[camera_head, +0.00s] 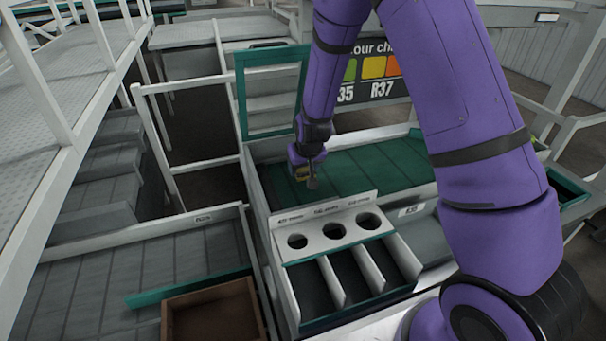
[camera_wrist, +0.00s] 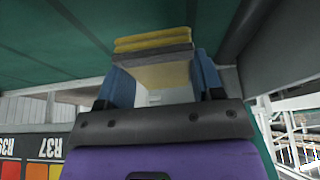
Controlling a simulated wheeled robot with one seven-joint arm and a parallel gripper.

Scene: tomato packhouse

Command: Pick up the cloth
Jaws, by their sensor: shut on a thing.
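The cloth (camera_wrist: 153,43) shows in the wrist view as a folded stack of yellow and grey layers between the blue fingers of my gripper (camera_wrist: 164,72). The gripper is shut on it. In the head view, my gripper (camera_head: 308,178) hangs low over the green belt (camera_head: 365,168), near its left end. I cannot tell whether the cloth touches the belt.
A white panel with round holes (camera_head: 333,231) and open chutes stands in front of the belt. A colour chart (camera_head: 375,75) stands behind it, partly hidden by my arm. A teal frame (camera_head: 240,95) rises at the back left. A brown crate (camera_head: 212,293) sits at front left.

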